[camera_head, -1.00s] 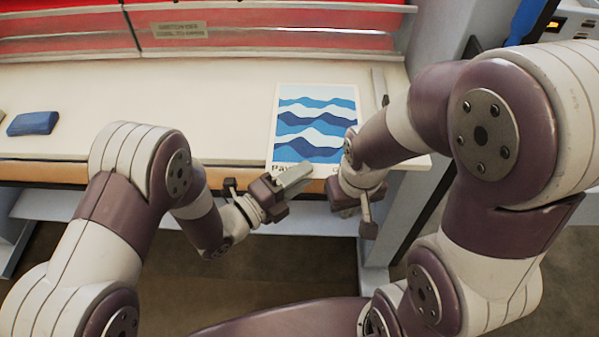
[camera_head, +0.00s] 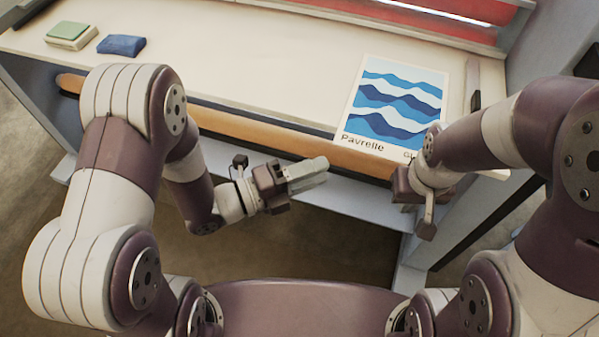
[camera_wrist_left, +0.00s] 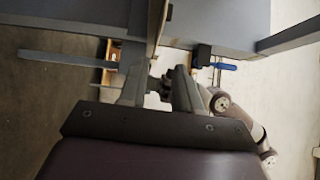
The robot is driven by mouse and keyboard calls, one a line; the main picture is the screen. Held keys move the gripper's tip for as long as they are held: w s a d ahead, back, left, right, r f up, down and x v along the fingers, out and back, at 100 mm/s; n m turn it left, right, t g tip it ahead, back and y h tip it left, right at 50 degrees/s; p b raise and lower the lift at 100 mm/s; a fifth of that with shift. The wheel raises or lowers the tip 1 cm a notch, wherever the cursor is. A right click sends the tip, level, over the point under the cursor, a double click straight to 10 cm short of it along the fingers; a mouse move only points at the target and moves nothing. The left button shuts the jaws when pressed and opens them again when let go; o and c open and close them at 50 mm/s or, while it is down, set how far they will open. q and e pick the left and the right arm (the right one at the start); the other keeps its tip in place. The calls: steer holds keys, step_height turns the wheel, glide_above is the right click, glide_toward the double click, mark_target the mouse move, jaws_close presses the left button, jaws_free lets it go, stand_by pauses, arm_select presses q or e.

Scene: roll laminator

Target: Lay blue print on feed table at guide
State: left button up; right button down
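The blue print (camera_head: 392,105), a white sheet with blue waves, lies flat on the cream feed table (camera_head: 255,75) at its right end. Its near edge is at the table's front edge. The grey guide (camera_head: 472,85) is to its right, with a narrow strip of bare table between them. My right gripper (camera_head: 420,195) is at the print's near right corner and covers part of it; its fingertips are not clear, so I cannot tell whether it grips the sheet. My left gripper (camera_head: 318,170) is in front of the table, apart from the print. The left wrist view shows its two fingers (camera_wrist_left: 160,88) parted and empty.
A blue block (camera_head: 122,45) and a green-topped pad (camera_head: 70,32) are at the table's far left. The red machine front (camera_head: 420,20) stands behind the table. The middle of the table is clear.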

arm_select(q)
steer(key=w+a+f+n+t+y, duration=0.1)
steer(key=w+a+f+n+y, duration=0.4)
steer(key=w+a+n+y, duration=0.45)
steer(key=s+a+n+g+y, duration=0.3)
steer(key=s+a+n+y, duration=0.5)
steer(key=n, duration=0.6)
steer(key=s+a+r+n+g+h+p, duration=0.1)
steer(key=s+r+n+g, duration=0.2)
steer(key=n, duration=0.4)
steer(key=shift+s+r+g, duration=0.25)
steer(key=shift+s+g, duration=0.35)
steer(key=shift+s, duration=0.4)
